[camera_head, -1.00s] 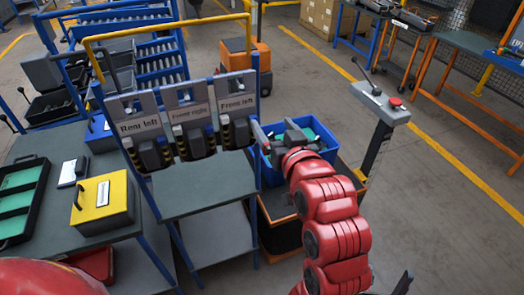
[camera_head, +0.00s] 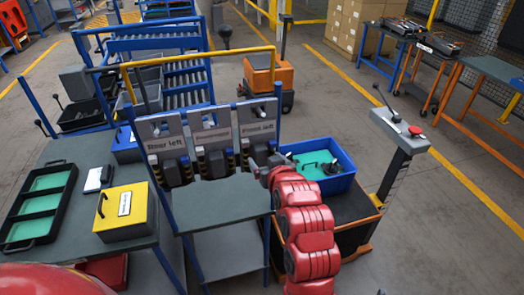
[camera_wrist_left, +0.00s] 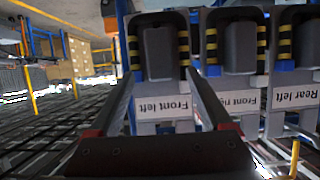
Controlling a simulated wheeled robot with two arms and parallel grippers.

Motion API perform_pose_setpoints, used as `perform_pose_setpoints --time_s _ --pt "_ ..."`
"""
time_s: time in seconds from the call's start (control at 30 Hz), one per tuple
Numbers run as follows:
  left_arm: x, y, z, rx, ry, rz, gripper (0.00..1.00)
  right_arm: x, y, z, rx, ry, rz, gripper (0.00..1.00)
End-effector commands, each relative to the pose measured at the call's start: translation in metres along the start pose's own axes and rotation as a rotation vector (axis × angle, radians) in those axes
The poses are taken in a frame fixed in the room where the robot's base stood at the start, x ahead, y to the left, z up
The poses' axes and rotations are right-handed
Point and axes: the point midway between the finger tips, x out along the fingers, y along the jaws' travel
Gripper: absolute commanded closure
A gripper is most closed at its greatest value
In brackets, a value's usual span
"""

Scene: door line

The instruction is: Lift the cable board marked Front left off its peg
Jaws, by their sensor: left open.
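The board marked Front left (camera_head: 258,129) hangs at the right end of a row of three on the rack. It is a light grey plate with a dark block below its label, and it shows upside down in the left wrist view (camera_wrist_left: 172,128). My left gripper (camera_head: 264,168) is at the lower part of this board. In the left wrist view its two fingers (camera_wrist_left: 160,78) are apart, one on each side of the board's dark block, with no visible grip on it. My right gripper is not in view.
The Front right (camera_head: 212,137) and Rear left (camera_head: 170,145) boards hang close beside it. A grey shelf (camera_head: 225,203) juts out below. A blue crate (camera_head: 343,182) stands to the right, near a post with a red button (camera_head: 415,130). A yellow box (camera_head: 125,212) sits left.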

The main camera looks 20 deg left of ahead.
Motion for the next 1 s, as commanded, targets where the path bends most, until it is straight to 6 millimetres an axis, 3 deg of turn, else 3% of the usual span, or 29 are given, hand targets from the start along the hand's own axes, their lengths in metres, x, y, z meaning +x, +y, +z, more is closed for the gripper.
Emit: perform_pose_setpoints --time_s 0.1,0.3,0.7,1.0 --pt "0.02 -0.001 -0.001 0.0 -0.005 -0.002 0.18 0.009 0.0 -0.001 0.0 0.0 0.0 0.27" --pt "0.04 0.0 -0.002 0.002 0.0 -0.001 0.18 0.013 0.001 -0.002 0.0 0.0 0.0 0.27" --pt "0.046 0.001 0.0 0.0 0.001 0.002 0.19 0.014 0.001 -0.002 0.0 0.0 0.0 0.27" --pt "0.046 0.001 -0.001 0.001 0.002 0.002 0.73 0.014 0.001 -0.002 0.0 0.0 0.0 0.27"
